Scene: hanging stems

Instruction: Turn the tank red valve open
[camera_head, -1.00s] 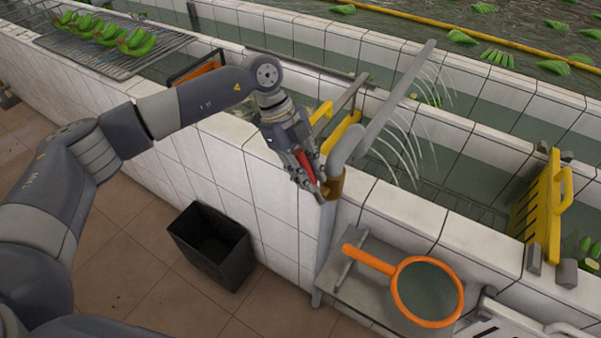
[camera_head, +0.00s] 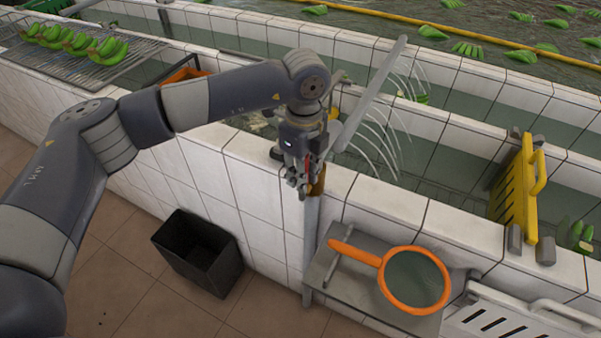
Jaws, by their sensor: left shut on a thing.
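The red valve handle (camera_head: 312,163) is on the brass-coloured valve body (camera_head: 320,181), on the grey pipe at the tank's wall corner. Only a thin strip of red shows, because my left gripper (camera_head: 301,182) covers the rest. My left gripper points down and is shut on the red handle. The grey spray pipe (camera_head: 372,92) slants up and right above the valve, and thin white water jets come from it over the tank. My right gripper is not in view.
A black bin (camera_head: 198,254) stands on the floor below. An orange-rimmed net (camera_head: 414,280) lies on a grey shelf (camera_head: 365,297) right of the pipe. A yellow slotted panel (camera_head: 516,190) stands on the tank wall. Green bananas (camera_head: 75,44) lie on a rack at upper left.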

